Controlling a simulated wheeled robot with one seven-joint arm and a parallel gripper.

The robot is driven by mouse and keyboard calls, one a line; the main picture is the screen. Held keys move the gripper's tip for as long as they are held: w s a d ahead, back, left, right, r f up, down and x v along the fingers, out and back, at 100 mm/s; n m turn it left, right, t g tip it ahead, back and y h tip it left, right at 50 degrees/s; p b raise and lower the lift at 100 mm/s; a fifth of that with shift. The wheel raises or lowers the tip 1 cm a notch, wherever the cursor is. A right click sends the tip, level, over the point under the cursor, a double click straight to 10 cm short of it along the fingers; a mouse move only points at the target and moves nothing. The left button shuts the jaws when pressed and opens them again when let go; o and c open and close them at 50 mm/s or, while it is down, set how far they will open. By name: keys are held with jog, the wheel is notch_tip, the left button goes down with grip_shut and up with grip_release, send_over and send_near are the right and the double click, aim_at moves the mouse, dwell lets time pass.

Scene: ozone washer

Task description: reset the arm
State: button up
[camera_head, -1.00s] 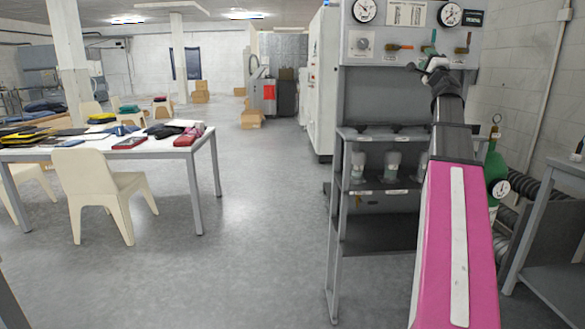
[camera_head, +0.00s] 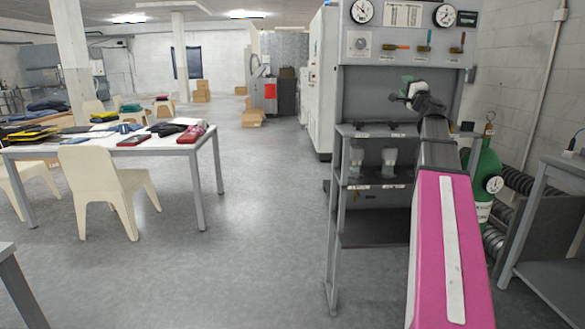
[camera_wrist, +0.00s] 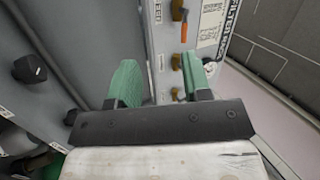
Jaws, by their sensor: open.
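My gripper shows in the wrist view (camera_wrist: 160,88) with its two green fingers apart and nothing between them. In the head view my gripper (camera_head: 408,88) is at the end of my pink-sleeved arm. It appears in front of the grey panel unit, below the row of valves. The fingertips are small there, and my arm hides part of the unit's shelves.
The grey panel unit (camera_head: 385,75) carries gauges and valve handles (camera_head: 396,47). Jars (camera_head: 389,162) stand on its shelf. A green cylinder (camera_head: 488,180) with a gauge stands right of my arm. A table (camera_head: 105,152) and chairs are at left; the floor between is clear.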

jog(key=s+a+f+n+g+y, duration=0.1)
jog(key=s+a+f+n+g, duration=0.2)
jog(key=a+f, duration=0.75)
jog(key=s+a+f+n+g+y, duration=0.1)
jog(key=a+f+n+g, duration=0.3)
jog(key=f, duration=1.3)
jog(key=s+a+f+n+g+y, duration=0.15)
jog(key=a+f+g, duration=0.45)
jog(key=f, duration=0.7)
jog(key=s+a+f+n+g+h, duration=0.1)
jog(key=s+f+n+g+h, duration=0.1)
jog(key=s+f, duration=0.9)
jog(key=s+a+f+n+g+h, duration=0.1)
jog(key=s+f+n+g+h, duration=0.2)
jog(key=s+f, duration=0.9)
notch_tip(320, 180, down, 3)
jog(key=g+h, duration=0.2)
jog(key=g, duration=0.2)
jog(key=shift+a+r, duration=0.15)
jog(key=shift+a, duration=0.2)
jog(key=shift+s+h, duration=0.1)
jog(key=shift+h, duration=0.15)
